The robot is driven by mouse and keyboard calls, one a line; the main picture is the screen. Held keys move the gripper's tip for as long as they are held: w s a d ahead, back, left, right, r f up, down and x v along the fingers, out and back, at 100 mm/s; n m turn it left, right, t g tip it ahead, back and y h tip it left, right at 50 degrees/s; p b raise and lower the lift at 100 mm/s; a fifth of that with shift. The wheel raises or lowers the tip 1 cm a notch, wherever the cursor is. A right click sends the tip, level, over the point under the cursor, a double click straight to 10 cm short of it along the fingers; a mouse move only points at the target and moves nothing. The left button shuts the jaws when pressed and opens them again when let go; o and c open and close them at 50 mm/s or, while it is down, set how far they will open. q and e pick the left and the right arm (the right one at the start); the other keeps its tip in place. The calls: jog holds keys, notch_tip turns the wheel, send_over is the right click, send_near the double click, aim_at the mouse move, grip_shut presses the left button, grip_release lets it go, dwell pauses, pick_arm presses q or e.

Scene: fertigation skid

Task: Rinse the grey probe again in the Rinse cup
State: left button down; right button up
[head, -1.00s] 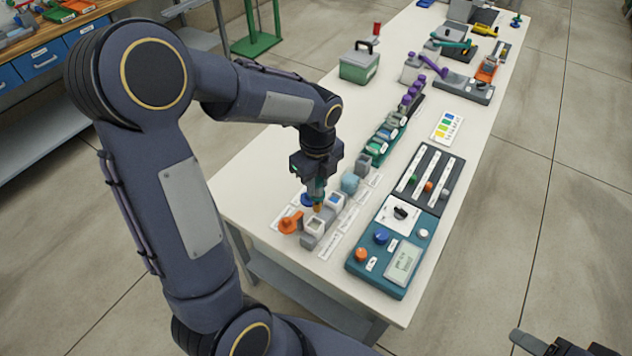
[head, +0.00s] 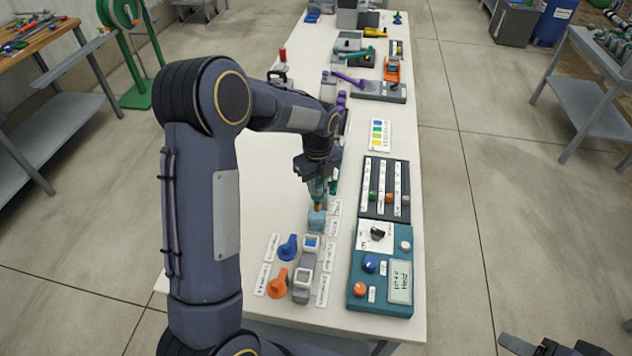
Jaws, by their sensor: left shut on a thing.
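My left gripper (head: 318,190) points down over the row of small items on the white table. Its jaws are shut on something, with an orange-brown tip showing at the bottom. The held thing is mostly hidden by the jaws, so I cannot make out a grey probe. A light-blue block-like thing (head: 317,221) is directly below the tip; I cannot tell if they touch. Labels lie along the row, too small to read, so I cannot say which item is the Rinse cup. My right gripper (head: 553,347) shows only partly at the bottom right corner.
A teal control box (head: 381,290) and dark slider panel (head: 385,188) lie to the right. The table's left side is clear.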

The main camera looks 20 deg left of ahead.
aim_at(317, 195)
pick_arm(q)
jog(key=shift+a+f+b, duration=0.1)
jog(key=shift+f+b, duration=2.1)
jog(key=shift+f, duration=1.15)
jog(key=shift+r, duration=0.15)
jog(key=shift+r+p, duration=0.6)
jog(key=shift+r, duration=0.1)
jog(key=shift+f, duration=0.1)
jog(key=shift+f+b, duration=0.65)
jog(key=shift+f, duration=0.05)
jog(key=shift+r+p, duration=0.6)
jog(key=shift+r, duration=0.2)
